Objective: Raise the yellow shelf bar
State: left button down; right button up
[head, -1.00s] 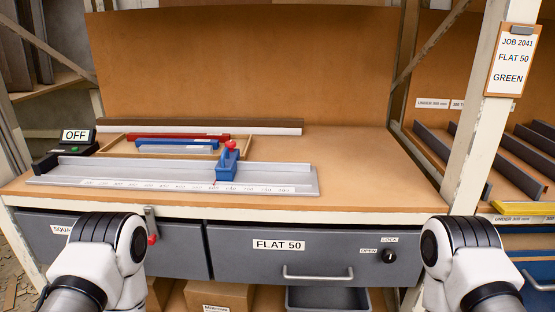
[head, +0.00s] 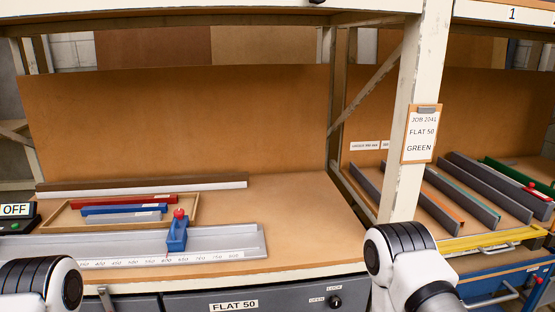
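The yellow shelf bar (head: 482,240) runs along the front edge of the right-hand shelf, at the right of the head view. It looks level with the shelf board, and a pale handle-like piece shows on or just below it. Its left end lies close to the white upright post (head: 404,150). Both of my arms show only as rounded white and black links at the bottom of the view. The right link is just left of and below the bar's left end. Neither gripper is in the picture.
Grey dividers (head: 461,195) split the shelf behind the bar, with thin coloured strips between some. A blue drawer unit (head: 500,285) stands below. The bench (head: 290,215) holds a grey measuring rail (head: 220,240) with a blue stop (head: 177,236). A clipboard (head: 421,135) hangs on the post.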

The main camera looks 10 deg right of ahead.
aim_at(482, 240)
jog(key=z, duration=1.65)
